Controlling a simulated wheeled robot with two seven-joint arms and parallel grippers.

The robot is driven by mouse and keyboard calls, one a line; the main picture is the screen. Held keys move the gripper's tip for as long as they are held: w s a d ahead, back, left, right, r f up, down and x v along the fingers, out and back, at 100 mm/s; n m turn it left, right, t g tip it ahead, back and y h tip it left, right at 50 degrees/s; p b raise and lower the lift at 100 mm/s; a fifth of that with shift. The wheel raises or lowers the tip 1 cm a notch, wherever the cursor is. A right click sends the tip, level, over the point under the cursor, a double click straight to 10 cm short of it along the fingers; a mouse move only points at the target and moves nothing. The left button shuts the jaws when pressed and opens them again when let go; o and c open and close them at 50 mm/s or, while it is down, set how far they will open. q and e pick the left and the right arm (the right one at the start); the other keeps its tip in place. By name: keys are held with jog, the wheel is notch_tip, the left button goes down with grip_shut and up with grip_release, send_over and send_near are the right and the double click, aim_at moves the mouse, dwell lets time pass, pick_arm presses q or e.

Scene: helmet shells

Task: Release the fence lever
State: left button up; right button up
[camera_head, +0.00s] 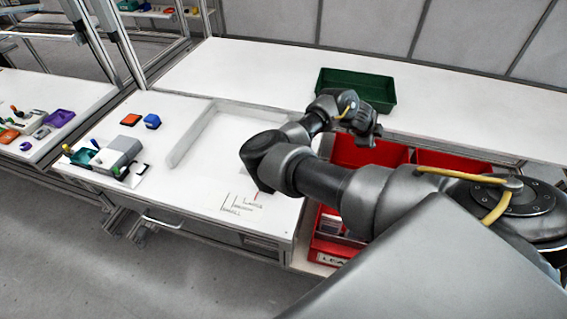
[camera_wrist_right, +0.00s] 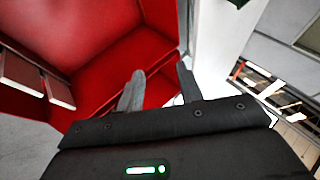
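A grey clamping fixture (camera_head: 118,152) with a teal-green part (camera_head: 80,157) and small dark and coloured knobs sits at the left end of the white table. It is too small to tell which of these is the fence lever or how it stands. My right gripper (camera_head: 365,125) is far to the right of the fixture, above the red bins. In the right wrist view its two fingers (camera_wrist_right: 160,76) are apart with nothing between them, over the inside of a red bin (camera_wrist_right: 120,60). My left gripper is in neither view.
A green tray (camera_head: 356,88) stands on the back bench. Orange (camera_head: 130,119) and blue (camera_head: 152,121) blocks lie behind the fixture. A low white walled frame (camera_head: 190,133) is mid-table. Red bins (camera_head: 368,152) stand right of the table. The front of the table is mostly clear.

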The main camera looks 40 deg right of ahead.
jog(key=w+a+r+y, duration=0.1)
jog(key=w+a+y, duration=0.25)
jog(key=a, duration=0.55)
jog(key=w+a+r+n+y, duration=0.1)
jog(key=w+a+y, duration=0.1)
jog(key=w+a, duration=0.5)
jog(key=w+a+r+y, duration=0.1)
jog(key=w+a+y, duration=0.15)
jog(key=a, duration=0.85)
notch_tip(320, 180, down, 10)
jog(key=p, duration=0.3)
jog(key=shift+s+d+r, duration=0.1)
jog(key=shift+r, duration=0.05)
jog(key=shift+f, duration=0.55)
